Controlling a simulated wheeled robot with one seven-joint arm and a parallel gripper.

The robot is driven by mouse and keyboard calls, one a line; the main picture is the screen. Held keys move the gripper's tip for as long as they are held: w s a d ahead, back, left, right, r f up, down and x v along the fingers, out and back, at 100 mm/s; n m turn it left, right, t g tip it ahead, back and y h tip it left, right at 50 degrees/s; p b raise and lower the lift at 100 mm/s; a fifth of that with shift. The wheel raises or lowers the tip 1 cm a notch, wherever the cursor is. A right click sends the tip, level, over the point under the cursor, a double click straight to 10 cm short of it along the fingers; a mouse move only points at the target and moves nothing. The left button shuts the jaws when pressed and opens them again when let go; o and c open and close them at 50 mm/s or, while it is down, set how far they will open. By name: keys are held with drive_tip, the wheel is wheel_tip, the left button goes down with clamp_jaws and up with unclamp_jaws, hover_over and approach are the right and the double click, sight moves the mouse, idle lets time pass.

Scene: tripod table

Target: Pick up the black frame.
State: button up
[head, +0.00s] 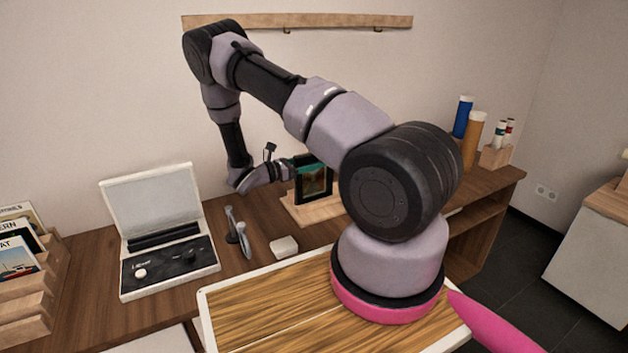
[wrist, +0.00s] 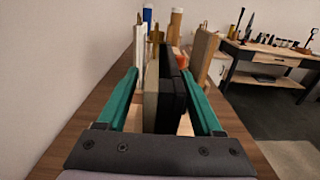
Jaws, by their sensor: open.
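The black frame (head: 314,181) stands upright on a light wooden stand (head: 298,213) on the desk in the head view, with a dark picture in it. In the wrist view the black frame (wrist: 172,95) is seen edge-on between my two teal fingers. A thin beige panel (wrist: 151,97) stands beside its left face, also between the fingers. My gripper (wrist: 160,73) is open, one finger on each side of the pair. In the head view my gripper (head: 291,169) reaches the frame's left edge, and my arm hides what lies right of it.
An open case (head: 158,235) with a dark panel, grey tools (head: 239,236) and a small white block (head: 284,247) lie left on the desk. A wooden file rack (head: 35,290) is at far left. Blue (head: 462,117) and tan (head: 472,140) cylinders stand at the back right.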

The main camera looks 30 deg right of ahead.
drive_tip(key=shift+d, duration=0.4)
drive_tip(key=shift+c, duration=0.3)
clamp_jaws()
idle(0.9)
